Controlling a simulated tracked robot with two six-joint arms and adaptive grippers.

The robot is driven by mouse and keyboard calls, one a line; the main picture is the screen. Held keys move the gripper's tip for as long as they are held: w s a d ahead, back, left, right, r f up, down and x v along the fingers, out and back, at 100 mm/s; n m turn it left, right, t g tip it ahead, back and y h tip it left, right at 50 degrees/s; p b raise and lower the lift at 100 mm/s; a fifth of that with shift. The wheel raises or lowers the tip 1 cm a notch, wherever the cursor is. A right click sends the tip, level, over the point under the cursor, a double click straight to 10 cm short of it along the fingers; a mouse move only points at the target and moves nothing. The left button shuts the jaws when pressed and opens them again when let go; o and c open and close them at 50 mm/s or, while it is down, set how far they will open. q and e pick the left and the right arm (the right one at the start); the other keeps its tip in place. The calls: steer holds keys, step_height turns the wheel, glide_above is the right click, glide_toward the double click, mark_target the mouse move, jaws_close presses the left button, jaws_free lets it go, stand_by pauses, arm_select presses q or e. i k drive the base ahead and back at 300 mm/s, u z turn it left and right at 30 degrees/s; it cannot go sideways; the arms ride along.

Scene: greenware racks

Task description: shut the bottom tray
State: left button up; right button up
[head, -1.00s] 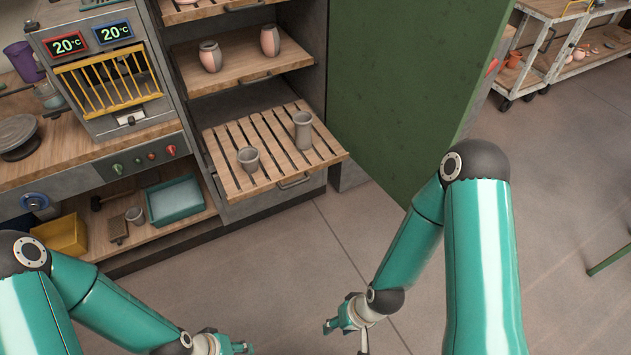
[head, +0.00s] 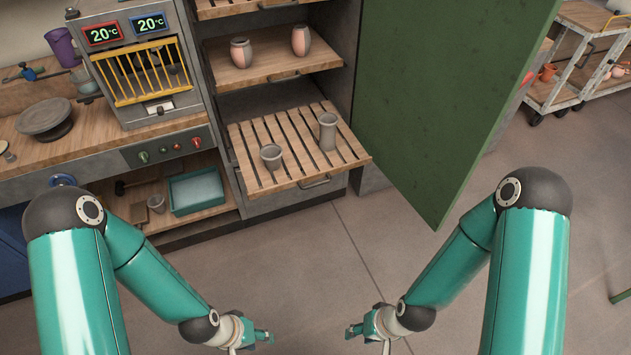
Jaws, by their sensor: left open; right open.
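The bottom tray (head: 256,136), a slatted wooden shelf, sticks out of the grey rack cabinet. Its metal handle (head: 314,182) is on the front edge. A short grey cup (head: 271,157) and a taller grey vase (head: 327,131) stand upright on it. My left gripper (head: 262,340) is open and empty, low in the picture, in front of and below the tray. My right gripper (head: 362,335) is open and empty, to the right of it at about the same height. Both are apart from the tray.
The upper tray (head: 272,70) holds two pink and grey vases and sits further in. The green door (head: 440,90) stands open to the right of the tray. A workbench (head: 60,157) with a kiln stands at left. The floor before the tray is clear. A cart (head: 560,85) stands far right.

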mark_target(297, 179)
steer(key=z, duration=0.5)
steer(key=i, duration=1.1)
steer(key=u, duration=0.65)
